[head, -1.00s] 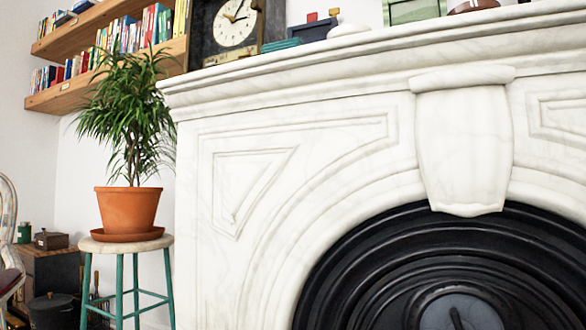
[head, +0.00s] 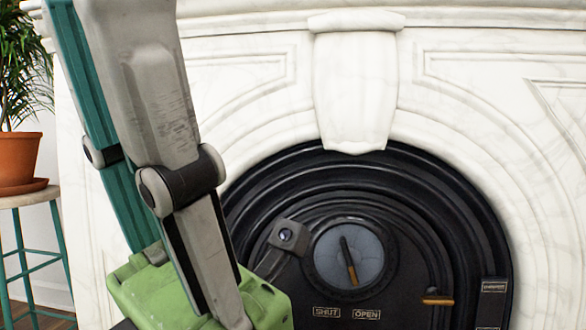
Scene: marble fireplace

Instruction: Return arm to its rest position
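A large mechanism of mine, grey and teal links on a green housing (head: 200,290), fills the left of the head view, very close to the camera. I take it to be part of my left arm and gripper. Its grey and teal links run up and out at the top edge. A short grey piece with a round bolt (head: 287,236) sticks up right of the housing. The fingertips cannot be made out, nor whether they are open or shut. No object shows in its hold. My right gripper is out of view.
The white marble fireplace (head: 357,90) stands ahead, with a black arched insert (head: 430,215) and a round dial (head: 348,256) above SHUT and OPEN labels. The links cover part of the marble. A potted plant (head: 18,158) stands on a stool (head: 25,200) at far left.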

